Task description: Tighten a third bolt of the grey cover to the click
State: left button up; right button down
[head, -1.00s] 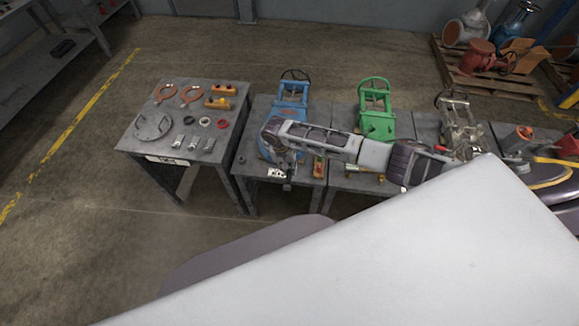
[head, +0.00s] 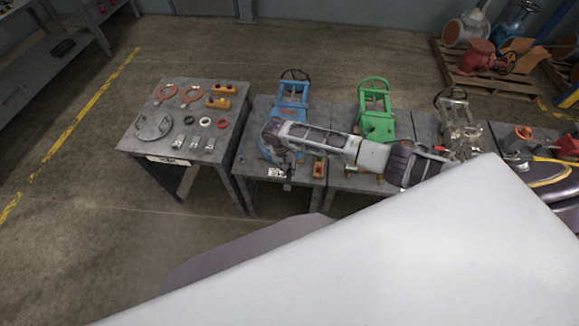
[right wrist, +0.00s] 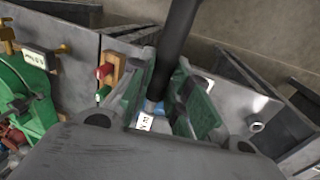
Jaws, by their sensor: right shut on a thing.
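My right gripper (head: 287,177) reaches over the front of the table at the blue valve (head: 291,98). In the right wrist view its two fingers (right wrist: 160,108) are shut on a dark bar-shaped tool (right wrist: 178,42), which runs up out of the picture. The tool has a bright metal part low between the fingers. A little blue shows behind the fingers. I cannot make out the grey cover or its bolts; my right arm and gripper hide much of the blue valve's front. My left gripper is not in view.
A green valve (head: 375,100) and a bare-metal valve (head: 458,120) stand to the right. An orange block with red and green knobs (right wrist: 107,75) lies near the gripper. The left table (head: 135,141) holds rings and small parts. Open floor lies left of it.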

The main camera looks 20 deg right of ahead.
jog(key=shift+b+x, duration=0.45)
jog(key=shift+x, duration=0.65)
dwell(1.1)
jog(key=shift+w+a+m, duration=1.05)
jog(key=shift+a+m, duration=0.15)
jog(key=shift+a, duration=0.2)
dwell(1.4)
jog(key=shift+w+a+m+g+y+b, duration=0.3)
jog(key=shift+w+a+m+y, duration=0.1)
jog(key=shift+w+a+m, duration=0.9)
dwell(1.7)
